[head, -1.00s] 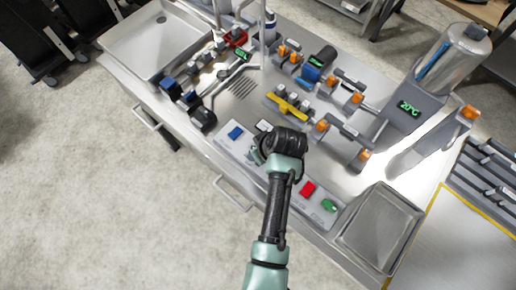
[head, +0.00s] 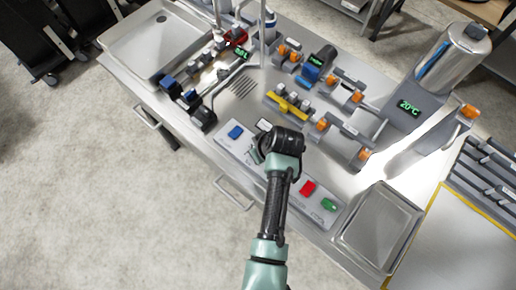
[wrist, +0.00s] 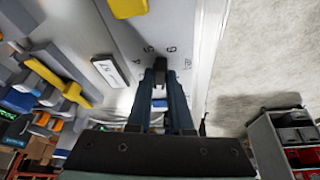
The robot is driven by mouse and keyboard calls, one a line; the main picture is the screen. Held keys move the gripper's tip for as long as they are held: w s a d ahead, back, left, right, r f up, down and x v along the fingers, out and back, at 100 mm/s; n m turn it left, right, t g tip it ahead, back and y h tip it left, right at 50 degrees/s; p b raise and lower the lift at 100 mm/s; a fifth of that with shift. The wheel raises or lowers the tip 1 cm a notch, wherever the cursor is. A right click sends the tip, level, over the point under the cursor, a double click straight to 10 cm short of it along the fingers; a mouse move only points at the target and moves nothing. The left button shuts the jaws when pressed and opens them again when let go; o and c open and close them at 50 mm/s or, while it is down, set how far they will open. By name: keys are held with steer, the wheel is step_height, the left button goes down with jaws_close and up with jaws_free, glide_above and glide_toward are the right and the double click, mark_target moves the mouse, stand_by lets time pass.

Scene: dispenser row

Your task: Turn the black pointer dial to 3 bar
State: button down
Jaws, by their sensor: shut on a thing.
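The black pointer dial (wrist: 159,72) shows in the wrist view as a small dark piece between my fingertips. It stands on the light control panel (head: 228,143), with the printed numerals 4, 5 and 6 visible around its far side. The other marks, including 3, and the direction of its pointer are hidden by my fingers. My gripper (wrist: 160,75) is shut on the dial, with one finger on each side. In the head view my dark wrist covers the dial, and the fingers are mostly hidden.
The panel also carries a blue button (head: 235,132), a red button (head: 308,188) and a green button (head: 329,204). Behind are a yellow bar (head: 288,104) and several orange-knobbed fittings. A metal tray (head: 380,228) lies to the right. The floor in front is clear.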

steer(key=shift+m, duration=0.3)
steer(key=m+p, duration=0.1)
steer(key=m, duration=0.1)
steer(key=m+h+p, duration=0.1)
steer(key=m, duration=0.1)
steer(key=shift+s+a+t+h, duration=0.1)
steer(key=shift+a+t+h, duration=0.1)
steer(key=shift+t+h, duration=0.15)
steer(key=m+h, duration=0.1)
steer(key=m, duration=0.4)
steer(key=shift+a+h+p, duration=0.1)
steer(key=shift+h+p, duration=0.25)
steer(key=shift+p, duration=0.05)
steer(key=c, duration=0.8)
jaws_free()
steer(key=shift+t, duration=0.25)
steer(key=b+v, duration=0.1)
steer(key=v, duration=1.2)
steer(key=shift+a+b, duration=0.1)
steer(key=shift+b, duration=0.2)
